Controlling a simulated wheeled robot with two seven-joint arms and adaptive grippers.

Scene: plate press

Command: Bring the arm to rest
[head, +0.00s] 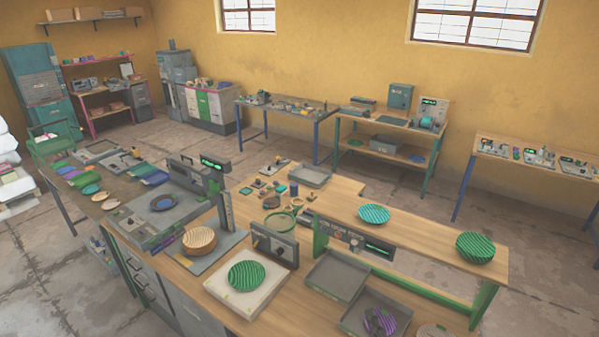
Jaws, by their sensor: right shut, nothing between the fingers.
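Neither of my grippers can be made out in the head view, and no arm of mine shows clearly. A green striped plate (246,275) lies on a white square block (219,295) on the near wooden table. A wooden striped round piece (200,240) sits at the press stand (226,212). A teal striped plate (374,214) and a darker green striped bowl-like plate (475,247) rest on the raised wooden shelf (420,235). A purple striped piece (380,321) lies in a grey tray (352,323) at the bottom edge.
An empty grey tray (336,276) lies beside the shelf. A dark dish (165,202) sits on the grey bench, with coloured sheets and discs to its left. A pale round piece (434,331) is cut off at the bottom.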

